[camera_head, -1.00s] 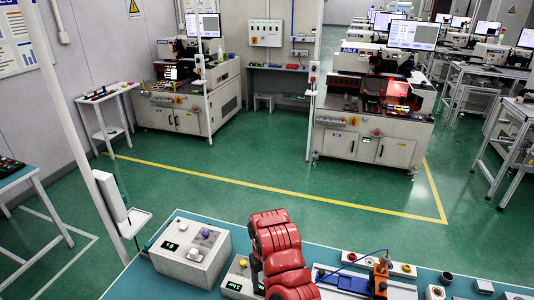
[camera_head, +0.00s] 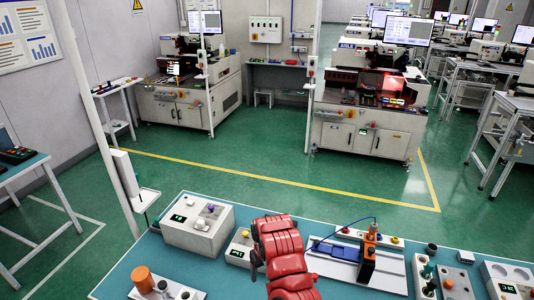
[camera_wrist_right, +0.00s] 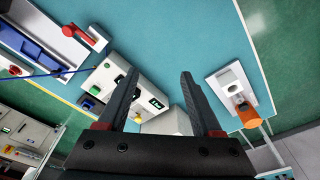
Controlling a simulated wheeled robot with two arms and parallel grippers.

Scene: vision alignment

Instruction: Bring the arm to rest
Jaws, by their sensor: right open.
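My right arm (camera_head: 280,258) shows in the head view as a red, jointed arm over the teal work table (camera_head: 120,280), near the lower middle. My right gripper (camera_wrist_right: 160,78) shows in the right wrist view with two dark fingers spread well apart and nothing between their tips. A white box with small displays (camera_wrist_right: 140,88) lies beyond the fingers in that view, partly hidden by them. In the head view the gripper itself is largely hidden by the arm. My left gripper does not show.
A grey-white control box (camera_head: 197,225) stands left of the arm. An orange cylinder (camera_head: 143,277) stands at the front left. A blue fixture with an orange upright (camera_head: 368,245) and small parts trays stand to the right. Machines (camera_head: 368,125) stand beyond a clear green floor.

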